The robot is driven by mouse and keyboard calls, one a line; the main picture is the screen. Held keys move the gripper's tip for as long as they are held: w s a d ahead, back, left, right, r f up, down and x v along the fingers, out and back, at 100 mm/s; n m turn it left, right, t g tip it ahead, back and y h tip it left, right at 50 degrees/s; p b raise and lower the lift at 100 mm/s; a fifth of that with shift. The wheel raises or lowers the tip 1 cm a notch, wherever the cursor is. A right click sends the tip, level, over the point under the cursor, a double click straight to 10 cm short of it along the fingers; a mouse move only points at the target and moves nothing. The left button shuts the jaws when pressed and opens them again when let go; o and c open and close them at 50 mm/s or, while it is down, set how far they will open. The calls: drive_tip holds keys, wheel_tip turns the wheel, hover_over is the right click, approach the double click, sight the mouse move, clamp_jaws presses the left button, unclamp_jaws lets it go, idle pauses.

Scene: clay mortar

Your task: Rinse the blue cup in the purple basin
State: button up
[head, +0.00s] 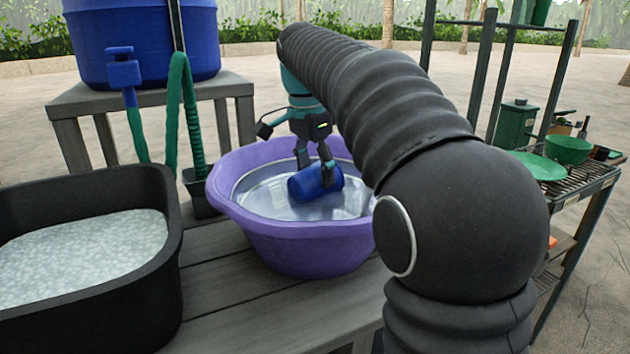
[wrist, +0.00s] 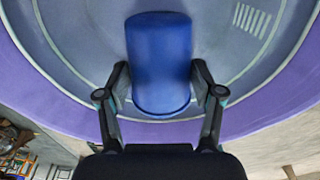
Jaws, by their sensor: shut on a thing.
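The blue cup (head: 315,182) lies tilted on its side inside the purple basin (head: 300,245), at or just above the water. My gripper (head: 316,170) reaches down into the basin and is shut on the cup. In the wrist view the blue cup (wrist: 160,65) sits between the two fingers of my gripper (wrist: 160,90), with the purple basin (wrist: 265,115) around it. The cup's opening does not show clearly. I cannot tell whether the cup touches the water. My arm hides the basin's right edge in the head view.
A black tub (head: 165,260) with foamy water stands left on the wooden table (head: 270,320). A blue barrel (head: 140,45) with a tap and green hose (head: 172,110) stands behind. At right, a rack (head: 590,180) holds a green plate (head: 540,166) and green bowl (head: 568,149).

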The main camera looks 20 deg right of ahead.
sight(315, 168)
drive_tip(key=shift+r, duration=5.5)
drive_tip(key=shift+s, duration=0.1)
